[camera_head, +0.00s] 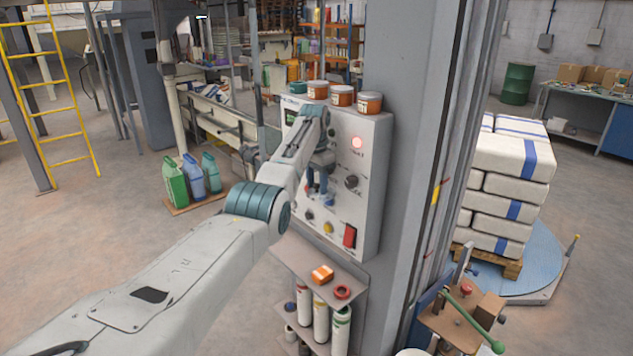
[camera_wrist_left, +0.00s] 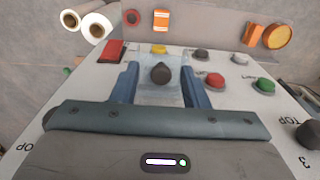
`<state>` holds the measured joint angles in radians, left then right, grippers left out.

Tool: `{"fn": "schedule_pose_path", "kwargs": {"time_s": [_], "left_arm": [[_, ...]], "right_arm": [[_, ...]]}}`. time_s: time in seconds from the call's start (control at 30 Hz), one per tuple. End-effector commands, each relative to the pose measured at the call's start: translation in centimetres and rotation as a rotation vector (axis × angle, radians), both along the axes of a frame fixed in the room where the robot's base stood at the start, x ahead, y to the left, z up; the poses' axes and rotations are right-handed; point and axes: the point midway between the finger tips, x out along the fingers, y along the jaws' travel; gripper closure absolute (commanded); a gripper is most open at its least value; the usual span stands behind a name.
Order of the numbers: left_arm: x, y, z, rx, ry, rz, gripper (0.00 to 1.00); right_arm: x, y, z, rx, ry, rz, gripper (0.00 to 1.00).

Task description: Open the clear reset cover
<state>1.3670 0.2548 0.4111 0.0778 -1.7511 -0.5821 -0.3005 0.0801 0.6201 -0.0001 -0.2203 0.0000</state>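The clear reset cover (camera_wrist_left: 160,62) is a see-through box on the panel in the left wrist view, with a dark round button (camera_wrist_left: 161,73) inside it. My left gripper (camera_wrist_left: 161,88) has its two blue fingers apart, one on each side of the cover. I cannot tell whether they touch it. In the head view my left gripper (camera_head: 320,196) is at the front of the white control panel (camera_head: 372,200), and my arm and fingers hide the cover there. My right gripper is in neither view.
A red switch (camera_head: 349,236), a yellow button (camera_head: 328,228) and a black knob (camera_head: 351,181) are close by on the panel. Orange-labelled jars (camera_head: 342,95) stand on its top. A shelf (camera_head: 300,262) with an orange box (camera_head: 322,275) sits below. A grey column (camera_head: 415,100) rises to the right.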

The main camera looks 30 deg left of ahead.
Motion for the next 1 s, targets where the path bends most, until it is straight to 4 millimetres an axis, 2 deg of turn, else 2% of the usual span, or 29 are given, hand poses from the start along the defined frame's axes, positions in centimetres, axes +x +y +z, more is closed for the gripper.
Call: {"fn": "schedule_pose_path", "kwargs": {"time_s": [0.37,0.47,0.63,0.8,0.87,1.0], "left_arm": [[0.1,0.1,0.8,0.001,-0.006,0.0,0.59],[0.1,0.1,2.0,0.001,-0.009,0.0,0.59],[-0.1,0.1,5.3,-0.001,-0.008,0.0,0.59],[-0.2,0.1,8.2,-0.001,-0.005,-0.001,0.59],[-0.2,0.1,9.2,-0.001,-0.004,-0.001,0.59],[-0.3,0.2,10.4,0.0,-0.002,0.0,0.59]], "right_arm": [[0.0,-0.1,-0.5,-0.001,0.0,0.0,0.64],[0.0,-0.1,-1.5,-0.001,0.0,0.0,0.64],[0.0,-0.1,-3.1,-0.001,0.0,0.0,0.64],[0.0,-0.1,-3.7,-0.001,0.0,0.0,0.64],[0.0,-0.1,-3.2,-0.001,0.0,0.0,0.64],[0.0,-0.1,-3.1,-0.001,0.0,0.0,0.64]]}}
